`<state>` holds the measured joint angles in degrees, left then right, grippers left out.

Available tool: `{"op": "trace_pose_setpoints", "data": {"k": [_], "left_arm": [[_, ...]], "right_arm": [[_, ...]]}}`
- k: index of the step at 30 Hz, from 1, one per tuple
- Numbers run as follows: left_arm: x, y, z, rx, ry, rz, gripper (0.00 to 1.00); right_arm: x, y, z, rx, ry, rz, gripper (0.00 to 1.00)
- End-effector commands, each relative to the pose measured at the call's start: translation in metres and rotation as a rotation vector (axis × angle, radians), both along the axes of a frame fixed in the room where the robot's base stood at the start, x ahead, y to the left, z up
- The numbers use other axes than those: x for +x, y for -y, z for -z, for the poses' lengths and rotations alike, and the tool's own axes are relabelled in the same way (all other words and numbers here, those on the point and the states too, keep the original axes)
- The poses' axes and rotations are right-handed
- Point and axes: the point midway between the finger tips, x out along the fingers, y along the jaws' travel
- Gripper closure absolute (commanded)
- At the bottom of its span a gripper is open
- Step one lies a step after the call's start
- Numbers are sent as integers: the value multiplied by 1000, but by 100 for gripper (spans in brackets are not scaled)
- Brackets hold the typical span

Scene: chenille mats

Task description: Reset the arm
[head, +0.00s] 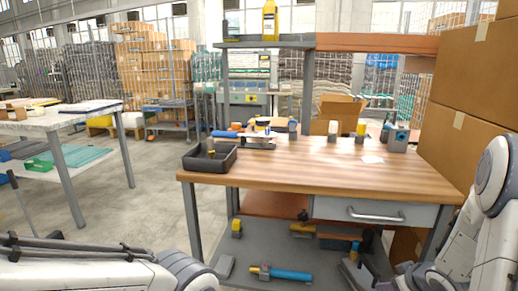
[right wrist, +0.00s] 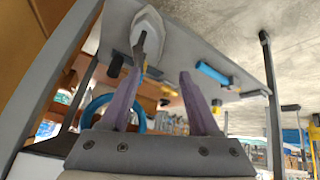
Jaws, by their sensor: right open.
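My right arm (head: 490,205) comes in at the right edge of the head view and bends down toward the bottom edge, beside the front right of the workbench (head: 300,178). In the right wrist view my right gripper (right wrist: 158,85) is open, with two purple-grey fingers apart and nothing held between them. A pale grey tool-like item (right wrist: 147,30) shows beyond the fingers; its distance is hard to tell. My left arm (head: 90,268) lies low across the bottom left of the head view, and its gripper is not visible.
A dark tray (head: 208,165) sits at the bench's left end. Below is a drawer (head: 375,213) and a lower shelf with a blue cylinder tool (head: 290,275). Cardboard boxes (head: 465,100) stack at the right. A side table (head: 60,120) stands left, with open floor between.

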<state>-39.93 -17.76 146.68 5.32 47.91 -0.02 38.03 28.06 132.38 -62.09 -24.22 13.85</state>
Motion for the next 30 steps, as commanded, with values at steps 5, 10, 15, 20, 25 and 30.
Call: {"op": "trace_pose_setpoints", "data": {"k": [5, 10, 15, 20, 25, 30], "left_arm": [[0, 0, 0, 0, 0, 0, 100], [0, 0, 0, 0, 0, 0, 100], [0, 0, 0, 0, 0, 0, 100], [0, 0, 0, 0, 0, 0, 100], [0, 0, 0, 0, 0, 0, 100], [0, 0, 0, 0, 0, 0, 100]], "right_arm": [[14, -52, -28, -81, -53, -25, 38], [1, -134, -60, -135, -139, -56, 38], [-53, -219, -83, -127, -257, -120, 38], [-118, -277, -95, -92, -381, -205, 38], [-180, -313, -104, -59, -497, -299, 38], [-238, -334, -112, -32, -607, -399, 38]]}}
